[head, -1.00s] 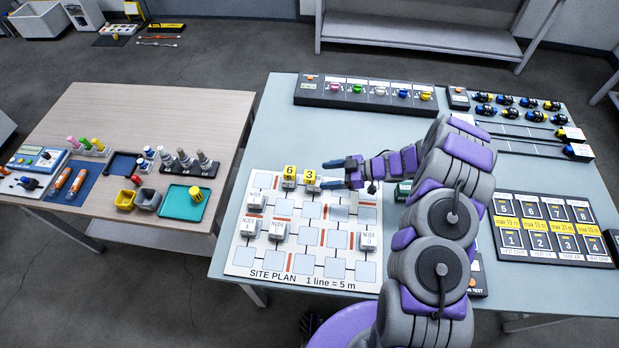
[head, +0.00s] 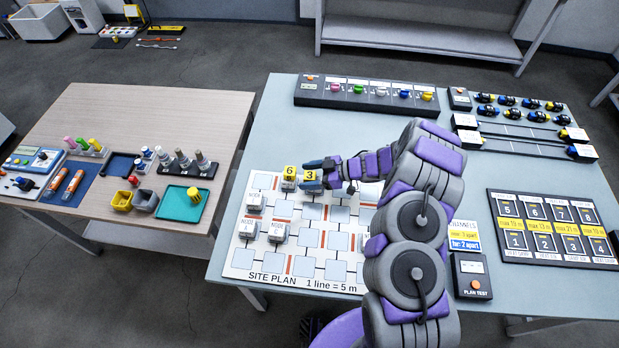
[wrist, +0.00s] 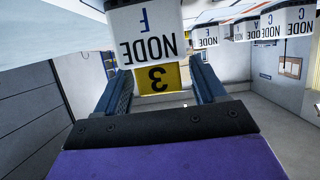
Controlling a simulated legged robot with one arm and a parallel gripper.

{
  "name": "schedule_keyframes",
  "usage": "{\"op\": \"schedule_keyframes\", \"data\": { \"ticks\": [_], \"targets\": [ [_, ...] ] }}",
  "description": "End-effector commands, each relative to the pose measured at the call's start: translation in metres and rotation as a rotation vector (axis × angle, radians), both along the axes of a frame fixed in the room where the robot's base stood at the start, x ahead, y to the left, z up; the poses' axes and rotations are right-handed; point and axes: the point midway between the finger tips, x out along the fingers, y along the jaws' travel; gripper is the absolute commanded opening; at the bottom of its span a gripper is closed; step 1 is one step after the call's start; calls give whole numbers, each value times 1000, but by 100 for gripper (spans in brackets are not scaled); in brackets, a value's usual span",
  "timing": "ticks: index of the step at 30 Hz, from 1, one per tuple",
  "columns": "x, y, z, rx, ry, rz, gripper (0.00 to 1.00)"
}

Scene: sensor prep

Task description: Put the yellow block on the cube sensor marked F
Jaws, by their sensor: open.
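A yellow block marked 3 (head: 312,182) sits on a white cube sensor, which the wrist view shows as NODE F (wrist: 147,32). The wrist picture is upside down, so the yellow block (wrist: 157,77) appears below the cube there. My gripper (head: 316,174) is open at this block. In the wrist view its fingers (wrist: 163,84) stand on either side of the block, with gaps visible on both sides. Another yellow block, marked 6 (head: 289,173), stands on a cube just left of it.
White NODE cubes (head: 278,233) stand on the site plan board (head: 245,262); several also show in the wrist view (wrist: 207,38). A plan test box (head: 471,276) and numbered panel (head: 545,255) lie to the right. A wooden table (head: 190,110) stands left across a gap.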

Motion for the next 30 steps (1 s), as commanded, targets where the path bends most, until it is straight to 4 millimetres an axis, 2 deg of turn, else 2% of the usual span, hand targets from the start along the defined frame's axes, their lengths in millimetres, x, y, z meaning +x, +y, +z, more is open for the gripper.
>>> {"op": "schedule_keyframes", "data": {
  "ticks": [5, 24, 30],
  "targets": [
    [0, 0, 0, 0, 0, 0, 70],
    [0, 0, 0, 1, 0, 0, 10],
    [0, 0, 1, 1, 0, 0, 10]
  ]
}}
